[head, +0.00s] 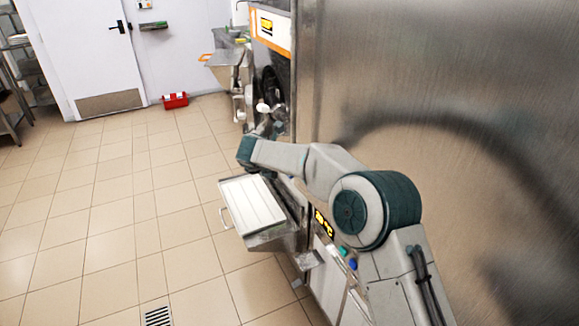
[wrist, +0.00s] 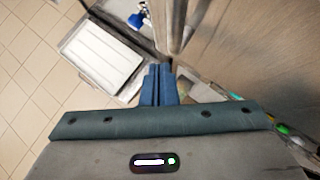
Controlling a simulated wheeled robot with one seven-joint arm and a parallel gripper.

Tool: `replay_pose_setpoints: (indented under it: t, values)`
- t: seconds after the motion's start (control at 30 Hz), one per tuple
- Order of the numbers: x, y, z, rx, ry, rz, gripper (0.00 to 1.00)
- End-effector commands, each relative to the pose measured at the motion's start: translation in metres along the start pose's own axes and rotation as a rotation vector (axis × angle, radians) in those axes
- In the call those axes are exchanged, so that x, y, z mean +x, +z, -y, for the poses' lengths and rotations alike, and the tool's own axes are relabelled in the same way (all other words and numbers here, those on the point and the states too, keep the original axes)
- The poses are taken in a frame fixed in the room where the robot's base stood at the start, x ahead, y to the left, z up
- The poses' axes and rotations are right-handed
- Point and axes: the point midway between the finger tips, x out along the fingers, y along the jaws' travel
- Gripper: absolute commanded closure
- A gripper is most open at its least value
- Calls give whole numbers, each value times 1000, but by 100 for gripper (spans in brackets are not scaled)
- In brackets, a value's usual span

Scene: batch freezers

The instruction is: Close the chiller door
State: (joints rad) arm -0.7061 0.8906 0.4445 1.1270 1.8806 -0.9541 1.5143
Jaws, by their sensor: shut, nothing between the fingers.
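My gripper (wrist: 158,70) is shut and empty in the wrist view, its two blue fingers side by side. In the head view my arm reaches forward along the machine front, and the fingers cannot be made out. A metal bar or edge (wrist: 174,25) stands just beyond the fingertips; I cannot tell whether they touch it. The machine's dark round front part (head: 270,85) shows past my arm in the head view. I cannot tell for certain which part is the chiller door or how far open it is; my arm hides some of that area.
A white-topped tray (head: 252,205) juts from the machine below my wrist and also shows in the wrist view (wrist: 103,55). A large steel panel (head: 450,90) stands close on the right. A red box (head: 175,100) lies near the white door (head: 85,50). The tiled floor at left is clear.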

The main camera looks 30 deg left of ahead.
Motion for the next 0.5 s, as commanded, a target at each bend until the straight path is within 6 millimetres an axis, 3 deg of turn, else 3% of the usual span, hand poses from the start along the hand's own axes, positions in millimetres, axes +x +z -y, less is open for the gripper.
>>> replay_pose_setpoints:
  t: [0.3, 0.5]
  values:
    - [42, 44, 30, -8, 11, -4, 100]
    - [60, 59, 47, -9, 9, -1, 100]
